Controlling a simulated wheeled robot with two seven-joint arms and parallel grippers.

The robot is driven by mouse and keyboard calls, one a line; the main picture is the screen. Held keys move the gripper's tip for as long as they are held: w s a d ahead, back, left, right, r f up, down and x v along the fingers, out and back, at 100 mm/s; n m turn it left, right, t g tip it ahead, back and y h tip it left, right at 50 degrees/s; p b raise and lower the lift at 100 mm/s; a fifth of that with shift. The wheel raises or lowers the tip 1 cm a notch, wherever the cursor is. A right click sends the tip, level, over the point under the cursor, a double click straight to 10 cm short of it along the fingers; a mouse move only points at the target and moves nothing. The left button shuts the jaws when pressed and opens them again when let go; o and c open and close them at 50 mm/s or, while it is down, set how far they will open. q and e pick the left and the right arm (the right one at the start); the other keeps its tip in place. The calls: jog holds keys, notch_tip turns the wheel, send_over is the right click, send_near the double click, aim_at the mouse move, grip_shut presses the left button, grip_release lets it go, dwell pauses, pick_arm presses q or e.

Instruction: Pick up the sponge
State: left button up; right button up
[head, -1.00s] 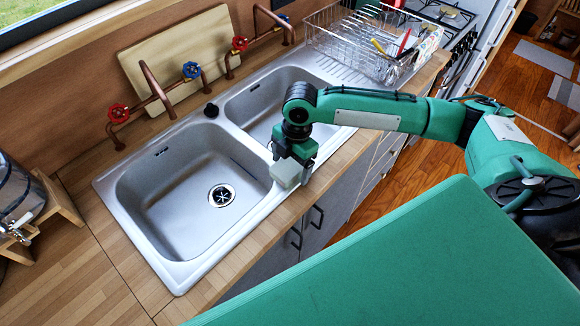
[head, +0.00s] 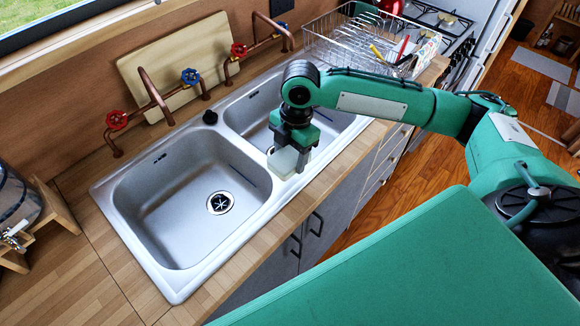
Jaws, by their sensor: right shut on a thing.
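The sponge (head: 284,162) is a small pale, off-white block in the head view. My right gripper (head: 294,155) is shut on it and points down. It holds the sponge over the front rim of the double sink, by the divider between the two basins. Whether the sponge touches the rim I cannot tell. The fingers hide part of the sponge. My left gripper is not in view.
The steel double sink (head: 183,277) is set in a wooden counter (head: 75,262); its left basin is empty. Copper taps (head: 152,92) and a cutting board (head: 170,55) stand behind. A wire dish rack (head: 340,45) is at the back right.

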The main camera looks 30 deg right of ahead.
aim_at(290, 156)
notch_tip(290, 156, up, 14)
jog(key=shift+f+b, duration=0.2)
jog(key=shift+b, duration=0.25)
jog(key=shift+o, duration=1)
jog(key=shift+c, duration=0.7)
jog(key=shift+f, duration=0.1)
